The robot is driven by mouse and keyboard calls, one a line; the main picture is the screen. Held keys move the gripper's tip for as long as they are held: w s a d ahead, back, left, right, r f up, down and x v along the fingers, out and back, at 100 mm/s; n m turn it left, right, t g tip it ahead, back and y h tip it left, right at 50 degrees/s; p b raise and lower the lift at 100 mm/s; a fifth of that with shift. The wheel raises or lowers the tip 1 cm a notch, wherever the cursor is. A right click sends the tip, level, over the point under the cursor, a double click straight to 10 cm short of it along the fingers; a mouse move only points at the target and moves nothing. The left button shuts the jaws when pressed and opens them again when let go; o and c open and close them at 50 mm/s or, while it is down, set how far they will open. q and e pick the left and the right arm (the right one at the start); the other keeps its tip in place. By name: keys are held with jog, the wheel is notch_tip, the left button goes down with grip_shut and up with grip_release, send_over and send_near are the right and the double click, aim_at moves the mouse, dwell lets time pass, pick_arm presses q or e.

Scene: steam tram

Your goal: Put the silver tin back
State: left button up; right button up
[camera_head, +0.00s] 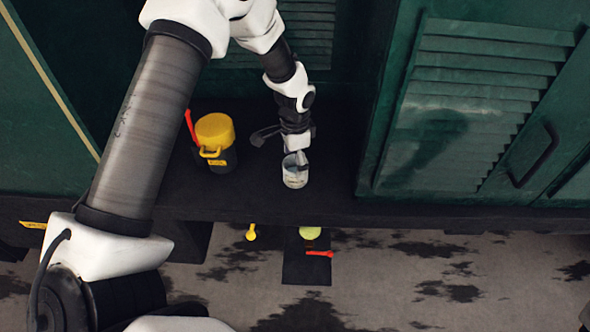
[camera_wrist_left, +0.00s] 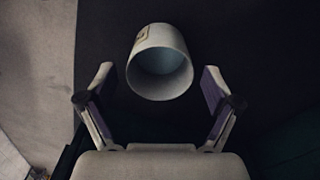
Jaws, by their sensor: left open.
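The silver tin (camera_head: 294,178) is a small pale cylinder with an open top. It stands on the dark ledge (camera_head: 335,200), near the front edge. In the left wrist view the tin (camera_wrist_left: 160,62) shows its hollow inside and a small yellowish label by the rim. My left gripper (camera_head: 296,158) is at the tin, at its top in the head view. In the left wrist view the gripper (camera_wrist_left: 158,78) is open, with one finger on each side of the tin and gaps between. My right gripper is not in view.
A black and yellow canister (camera_head: 215,143) with a red piece beside it stands left of the tin. A green louvred cabinet (camera_head: 470,100) rises to the right. Below the ledge are a yellow-green round thing (camera_head: 310,232), a yellow piece (camera_head: 251,232) and a red piece (camera_head: 320,253).

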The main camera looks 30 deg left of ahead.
pick_arm(q)
notch_tip(320, 180, up, 9)
jog(key=b, duration=0.1)
jog(key=shift+b, duration=0.4)
jog(key=shift+s+f, duration=0.1)
